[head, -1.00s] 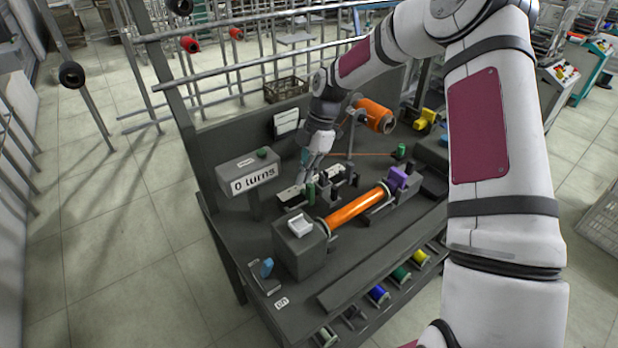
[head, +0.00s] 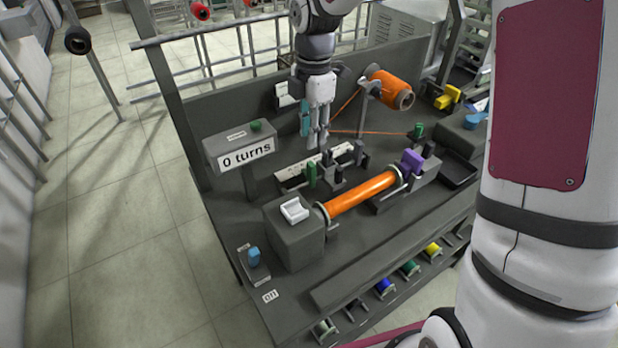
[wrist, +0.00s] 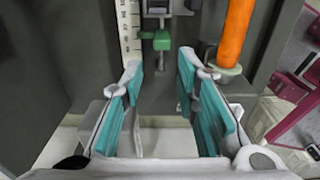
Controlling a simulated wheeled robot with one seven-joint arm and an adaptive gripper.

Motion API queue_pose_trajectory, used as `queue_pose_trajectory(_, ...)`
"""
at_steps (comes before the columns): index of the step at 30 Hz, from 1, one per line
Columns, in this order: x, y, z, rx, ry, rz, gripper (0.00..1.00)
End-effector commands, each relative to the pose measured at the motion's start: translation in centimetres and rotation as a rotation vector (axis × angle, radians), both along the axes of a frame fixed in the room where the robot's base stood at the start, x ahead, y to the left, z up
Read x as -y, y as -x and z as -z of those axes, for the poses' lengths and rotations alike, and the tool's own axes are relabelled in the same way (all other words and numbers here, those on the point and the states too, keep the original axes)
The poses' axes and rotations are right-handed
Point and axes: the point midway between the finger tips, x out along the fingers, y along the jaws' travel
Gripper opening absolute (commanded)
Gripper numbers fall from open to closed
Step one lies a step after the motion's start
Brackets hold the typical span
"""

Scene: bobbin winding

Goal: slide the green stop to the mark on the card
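The green stop (head: 311,175) stands upright at a white ruled scale (head: 343,153) on the bench, behind the orange bobbin tube. In the wrist view the green stop (wrist: 161,40) is ahead of the fingertips and roughly between their lines, beside the scale (wrist: 130,25). My gripper (head: 318,143) points down just behind the stop in the head view. In the wrist view my gripper (wrist: 160,62) has its teal-padded fingers apart with nothing between them. A white card (head: 283,96) on the back panel is partly hidden by my gripper; its marking is unreadable.
The orange-wound tube (head: 362,193) lies in front of the scale. An orange spool (head: 391,89) stands behind, its thread running across the bench. A box reading "0 turns" (head: 247,155) is at left. A grey block with a white switch (head: 294,211) is in front.

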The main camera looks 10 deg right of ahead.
Motion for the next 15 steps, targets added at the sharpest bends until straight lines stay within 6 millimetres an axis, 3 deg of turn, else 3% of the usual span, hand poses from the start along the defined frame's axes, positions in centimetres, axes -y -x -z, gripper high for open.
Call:
queue_pose_trajectory(8,0.1,0.3,0.9,0.017,0.034,0.006,0.28)
queue_pose_trajectory(15,0.0,0.4,4.9,0.015,0.033,0.005,0.28)
